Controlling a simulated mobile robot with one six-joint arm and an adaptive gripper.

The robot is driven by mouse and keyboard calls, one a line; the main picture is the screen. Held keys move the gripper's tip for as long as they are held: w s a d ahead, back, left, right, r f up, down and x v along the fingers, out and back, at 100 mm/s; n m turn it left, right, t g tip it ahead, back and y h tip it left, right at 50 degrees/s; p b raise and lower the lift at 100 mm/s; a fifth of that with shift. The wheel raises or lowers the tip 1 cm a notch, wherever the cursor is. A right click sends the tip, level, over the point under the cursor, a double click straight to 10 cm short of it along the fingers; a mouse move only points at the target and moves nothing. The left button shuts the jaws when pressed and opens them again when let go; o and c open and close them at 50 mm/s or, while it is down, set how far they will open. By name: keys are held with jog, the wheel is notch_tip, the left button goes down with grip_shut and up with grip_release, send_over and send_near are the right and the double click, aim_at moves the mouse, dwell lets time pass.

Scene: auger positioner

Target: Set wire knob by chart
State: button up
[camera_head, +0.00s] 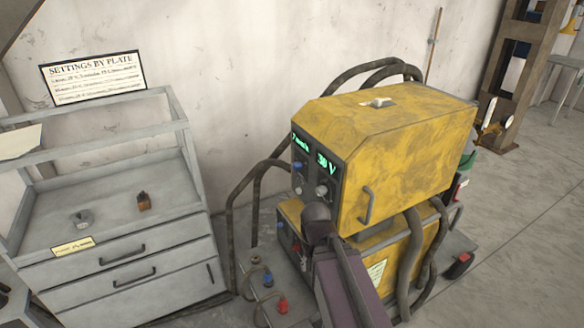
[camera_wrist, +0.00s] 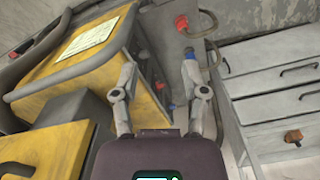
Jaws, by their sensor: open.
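The yellow welding machine (camera_head: 400,150) stands in the middle of the head view. Its front panel has two green displays; the right one (camera_head: 326,163) reads about 30 V, and the left one (camera_head: 300,142) is too small to read surely. A blue knob (camera_head: 298,166) sits below the left display and a grey knob (camera_head: 321,190) below the right one. The chart (camera_head: 94,77), headed "SETTINGS BY PLATE", hangs at the left; its lines are too small to read. My gripper (camera_wrist: 160,75) is open and empty in the wrist view. My arm hides part of the machine's lower front.
A grey drawer cabinet (camera_head: 118,262) stands left of the machine, with a small brown block (camera_head: 144,201), a metal piece (camera_head: 82,220) and a yellow label (camera_head: 73,246). Thick cables (camera_head: 231,235) loop beside the machine. Red and blue connectors (camera_head: 283,306) lie low in front.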

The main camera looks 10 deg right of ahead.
jog(key=shift+o, duration=1.3)
jog(key=w+r+n+t+h+b, duration=0.25)
jog(key=w+n+h, duration=0.6)
jog(key=w, duration=0.55)
jog(key=w+a+r+n+t+h+b, duration=0.2)
jog(key=w+a+r+n+t+h, duration=0.2)
jog(key=a+r, duration=0.7)
jog(key=w+a+n+h, duration=0.1)
jog(key=w+n+h, duration=0.1)
jog(key=w+h, duration=0.2)
jog(key=shift+w+a+r+n, duration=0.25)
jog(key=shift+w+n, duration=0.1)
jog(key=shift+w, duration=0.55)
jog(key=shift+t, duration=0.25)
